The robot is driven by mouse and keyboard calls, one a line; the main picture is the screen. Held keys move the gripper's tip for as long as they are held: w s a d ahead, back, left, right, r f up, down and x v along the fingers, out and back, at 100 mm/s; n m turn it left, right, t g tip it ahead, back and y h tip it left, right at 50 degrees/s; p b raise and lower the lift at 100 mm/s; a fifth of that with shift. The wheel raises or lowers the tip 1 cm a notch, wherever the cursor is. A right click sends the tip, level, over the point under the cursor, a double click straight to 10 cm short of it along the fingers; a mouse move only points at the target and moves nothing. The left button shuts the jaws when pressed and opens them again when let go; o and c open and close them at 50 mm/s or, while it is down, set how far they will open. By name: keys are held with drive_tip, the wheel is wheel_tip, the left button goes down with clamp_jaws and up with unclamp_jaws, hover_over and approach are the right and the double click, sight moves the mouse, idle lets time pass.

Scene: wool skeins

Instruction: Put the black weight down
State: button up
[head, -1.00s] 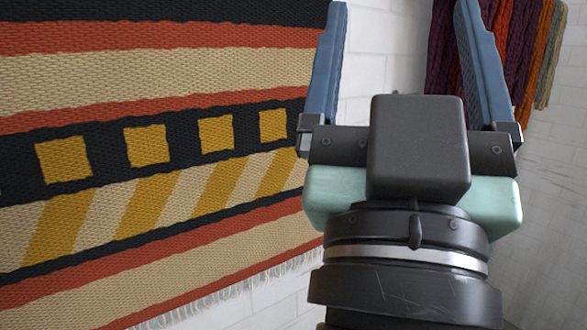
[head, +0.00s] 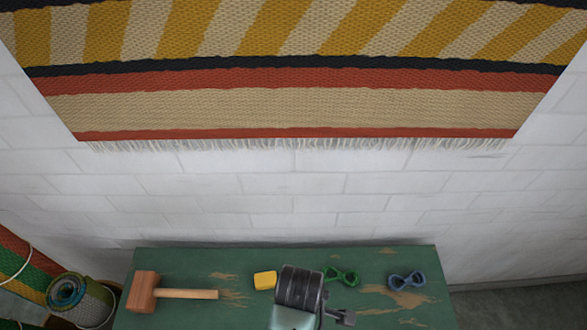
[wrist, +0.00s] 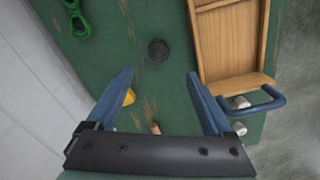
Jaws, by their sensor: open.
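The black weight (wrist: 158,51) is a small round dark piece standing on the green table (wrist: 110,50) in the wrist view. My gripper (wrist: 161,73) is open, its two blue fingers spread wide with nothing between the tips. The weight shows just beyond the fingertips, roughly centred between them and apart from both. In the head view only my dark wrist shows over the table, at bottom centre. The fingers and the weight cannot be made out there.
A yellow block (head: 265,280), a wooden mallet (head: 145,291), a green skein (head: 342,276) and a blue skein (head: 407,280) lie on the table. A wooden tray (wrist: 202,50) lies right of the weight, near a blue handle (wrist: 268,104). A white wall stands behind.

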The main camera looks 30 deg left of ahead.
wheel_tip(320, 180, down, 12)
drive_tip(key=shift+w+f+b, duration=0.1)
drive_tip(key=shift+f+b, duration=0.1)
drive_tip(key=shift+b, duration=0.2)
drive_tip(key=shift+c, duration=0.2)
clamp_jaws()
idle(0.4)
